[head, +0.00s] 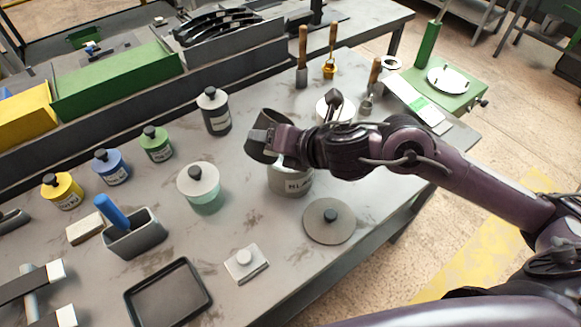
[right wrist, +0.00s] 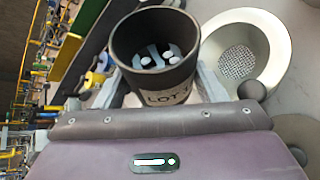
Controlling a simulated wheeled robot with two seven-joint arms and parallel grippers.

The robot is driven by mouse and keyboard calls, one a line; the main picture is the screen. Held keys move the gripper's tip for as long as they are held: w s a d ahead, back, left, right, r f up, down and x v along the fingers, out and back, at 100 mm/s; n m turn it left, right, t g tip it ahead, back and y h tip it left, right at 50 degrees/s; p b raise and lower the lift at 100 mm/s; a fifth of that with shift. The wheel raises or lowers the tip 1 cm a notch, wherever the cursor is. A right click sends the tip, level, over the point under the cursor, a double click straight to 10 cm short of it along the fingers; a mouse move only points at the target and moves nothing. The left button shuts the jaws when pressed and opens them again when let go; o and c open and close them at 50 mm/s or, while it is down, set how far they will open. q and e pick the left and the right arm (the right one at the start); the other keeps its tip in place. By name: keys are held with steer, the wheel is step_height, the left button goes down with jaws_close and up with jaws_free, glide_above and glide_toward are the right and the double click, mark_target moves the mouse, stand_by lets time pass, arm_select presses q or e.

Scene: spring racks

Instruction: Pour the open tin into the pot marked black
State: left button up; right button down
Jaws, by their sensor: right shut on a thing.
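My right gripper (right wrist: 155,88) is shut on the open dark tin (right wrist: 160,91), its fingers on both sides. The tin has a pale label, and blue-grey and white pieces show inside it. In the head view the tin (head: 260,149) is above and left of an uncovered grey pot (head: 289,184), partly hiding it. The pot's label is too small to read surely. In the right wrist view a pale round opening with a mesh bottom (right wrist: 240,62) lies beside the tin. A dark lidded pot (head: 216,121) stands behind; its label is unclear. My left gripper is not in view.
A round grey lid (head: 330,228) lies in front of the grey pot. Yellow (head: 65,196), blue (head: 114,173), green (head: 158,150) and teal (head: 206,200) lidded pots stand left.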

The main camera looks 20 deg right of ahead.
steer(key=shift+r, duration=0.2)
stand_by(0.4)
steer(key=shift+r+m+g+y+p, duration=0.2)
steer(key=shift+m+g+y+p, duration=0.1)
steer(key=shift+m+p, duration=0.1)
stand_by(0.3)
steer(key=shift+r+m+y, duration=0.3)
steer(key=shift+p, duration=0.4)
steer(key=shift+d+r, duration=0.1)
steer(key=shift+r, duration=0.1)
steer(key=shift+m+y, duration=0.3)
steer(key=shift+w+r, duration=0.1)
steer(key=shift+d+r+m+y+p, duration=0.1)
steer(key=shift+r+m+y+p, duration=0.1)
steer(key=shift+m+y+p, duration=0.15)
